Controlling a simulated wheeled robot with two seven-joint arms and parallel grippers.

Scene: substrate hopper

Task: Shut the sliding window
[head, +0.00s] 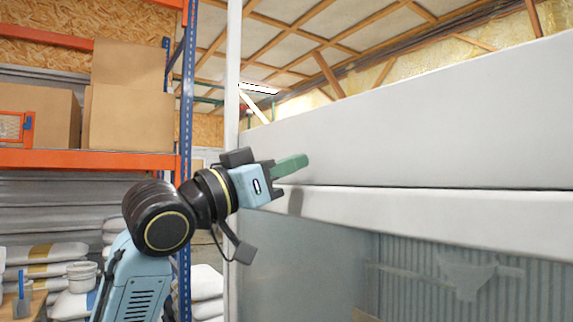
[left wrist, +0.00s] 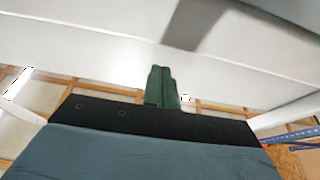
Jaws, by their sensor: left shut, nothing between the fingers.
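A large white-framed window unit fills the right of the head view. Its upper white panel (head: 420,120) sits above a white horizontal rail (head: 430,212). Below the rail is a see-through pane (head: 310,250). My left gripper (head: 305,161) is shut and empty, with green fingers pointing right, in front of the white frame near its left end, just above the rail. In the left wrist view the shut fingers (left wrist: 161,70) point at a white surface (left wrist: 80,45). I cannot tell whether they touch it. My right gripper is not in view.
A white upright post (head: 233,80) stands behind my left gripper. An orange and blue shelf rack (head: 90,160) with cardboard boxes (head: 130,100) stands at the left. White sacks (head: 45,254) and a white bucket (head: 82,276) lie below it.

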